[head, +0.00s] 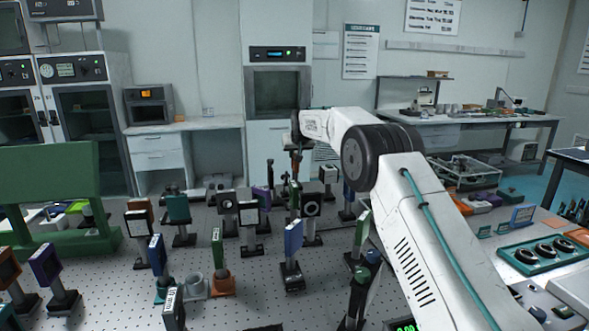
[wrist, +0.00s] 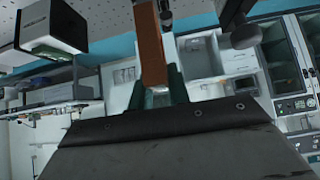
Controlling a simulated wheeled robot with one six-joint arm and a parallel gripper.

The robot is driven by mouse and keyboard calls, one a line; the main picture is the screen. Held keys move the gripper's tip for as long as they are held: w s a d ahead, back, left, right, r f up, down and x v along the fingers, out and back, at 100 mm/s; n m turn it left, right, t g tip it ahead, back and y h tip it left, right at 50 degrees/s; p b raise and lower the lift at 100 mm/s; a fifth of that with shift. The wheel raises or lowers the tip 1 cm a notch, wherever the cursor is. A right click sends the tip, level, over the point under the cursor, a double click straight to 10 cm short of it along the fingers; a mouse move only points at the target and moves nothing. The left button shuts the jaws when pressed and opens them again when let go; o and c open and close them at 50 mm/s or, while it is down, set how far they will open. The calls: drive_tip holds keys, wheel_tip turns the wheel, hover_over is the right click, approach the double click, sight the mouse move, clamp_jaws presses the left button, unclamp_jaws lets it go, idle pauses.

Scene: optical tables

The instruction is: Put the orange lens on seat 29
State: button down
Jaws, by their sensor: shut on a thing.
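My gripper (head: 296,143) is at the far end of my outstretched arm, over the back part of the optical table (head: 235,300). In the wrist view, its dark fingers (wrist: 156,88) are shut on a narrow orange-brown piece (wrist: 151,45), which appears to be the orange lens seen edge-on. In the head view, the held piece is small and partly lost among the mounts behind and below it. I cannot make out any seat number, so seat 29 cannot be told apart.
Many upright mounts crowd the table, among them a blue one (head: 293,238), a green one (head: 361,233) and a purple one (head: 46,266). A green panel (head: 48,185) stands at the left. A teal tray (head: 516,262) with dark rings lies at the right.

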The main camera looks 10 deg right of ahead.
sight(295, 166)
drive_tip(key=shift+f, duration=3)
drive_tip(key=c, duration=1.3)
unclamp_jaws()
drive_tip(key=shift+s+r, duration=0.2)
drive_tip(key=shift+r, duration=0.15)
drive_tip(key=v, duration=1.1)
drive_tip(key=shift+s+r, duration=0.2)
drive_tip(key=shift+s, duration=0.05)
